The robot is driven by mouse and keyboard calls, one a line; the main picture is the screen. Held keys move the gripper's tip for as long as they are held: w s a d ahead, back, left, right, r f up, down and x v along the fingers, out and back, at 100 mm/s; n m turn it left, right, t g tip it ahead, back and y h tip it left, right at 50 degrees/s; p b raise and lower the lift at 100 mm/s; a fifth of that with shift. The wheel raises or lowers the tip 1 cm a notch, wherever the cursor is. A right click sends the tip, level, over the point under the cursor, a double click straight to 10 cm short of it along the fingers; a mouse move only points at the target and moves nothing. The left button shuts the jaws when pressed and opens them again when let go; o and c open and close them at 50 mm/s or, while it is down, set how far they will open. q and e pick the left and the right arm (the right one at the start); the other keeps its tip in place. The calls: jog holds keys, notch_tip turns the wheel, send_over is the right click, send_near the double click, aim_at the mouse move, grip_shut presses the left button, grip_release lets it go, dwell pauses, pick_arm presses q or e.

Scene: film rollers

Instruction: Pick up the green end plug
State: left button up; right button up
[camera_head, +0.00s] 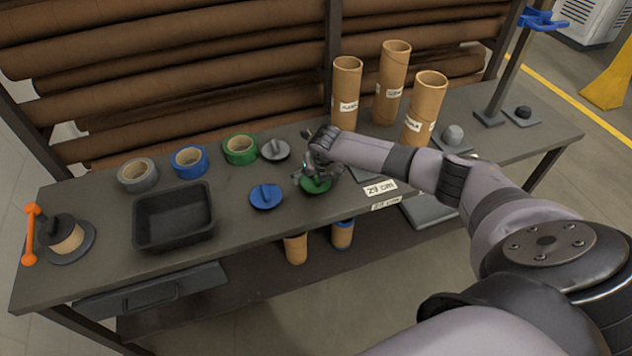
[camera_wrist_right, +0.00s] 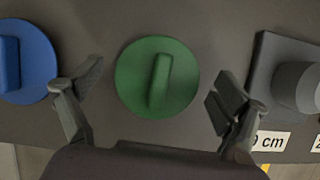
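The green end plug (camera_head: 315,186) lies on the grey table near its front edge, partly hidden by my right gripper in the head view. In the right wrist view the green end plug (camera_wrist_right: 157,78) is a round disc with a raised bar grip, lying between the fingers. My right gripper (camera_wrist_right: 160,88) is open and empty, one finger on each side of the plug and apart from it. It also shows in the head view (camera_head: 317,178), just above the plug. My left gripper is not in view.
A blue end plug (camera_head: 266,197) lies just left of the green one, and a grey plug (camera_head: 275,150) behind it. A grey block with a round knob (camera_wrist_right: 296,84) is close on the right. Tape rolls, a black tray (camera_head: 172,243) and upright cardboard tubes (camera_head: 392,82) stand farther off.

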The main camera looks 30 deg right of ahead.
jog(key=c, duration=0.9)
jog(key=shift+r, duration=0.1)
jog(key=shift+c, duration=0.2)
notch_tip(320, 180, up, 11)
jog(key=b, duration=0.1)
jog(key=shift+b, duration=0.35)
notch_tip(320, 180, up, 7)
jog(key=shift+r+b, duration=0.2)
jog(key=shift+b, duration=0.2)
grip_shut()
jog(key=shift+r, duration=0.75)
jog(key=o, duration=0.7)
grip_release()
